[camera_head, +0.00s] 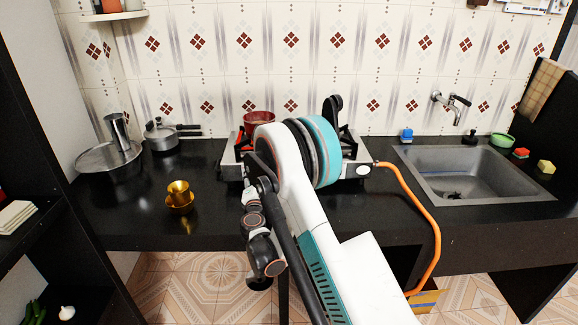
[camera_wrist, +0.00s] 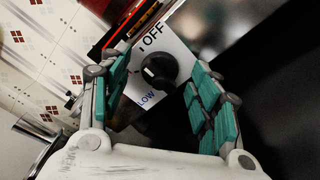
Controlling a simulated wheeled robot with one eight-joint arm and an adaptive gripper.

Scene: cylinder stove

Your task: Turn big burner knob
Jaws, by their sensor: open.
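The stove (camera_head: 229,160) stands on the dark counter in the head view, its middle hidden behind my arm. In the wrist view, a round black knob (camera_wrist: 158,70) sits on the light control panel (camera_wrist: 178,50), with OFF printed on one side and LOW on the other. My gripper (camera_wrist: 160,66) is open, with its teal-padded fingers on either side of the knob. I see gaps between the fingers and the knob; whether the fingertips reach past its face is unclear. In the head view my arm hides the knob.
A red pot (camera_head: 257,119) sits on the stove's left side. An orange hose (camera_head: 425,212) runs from the stove's right end over the counter edge. A sink (camera_head: 470,178) lies right.

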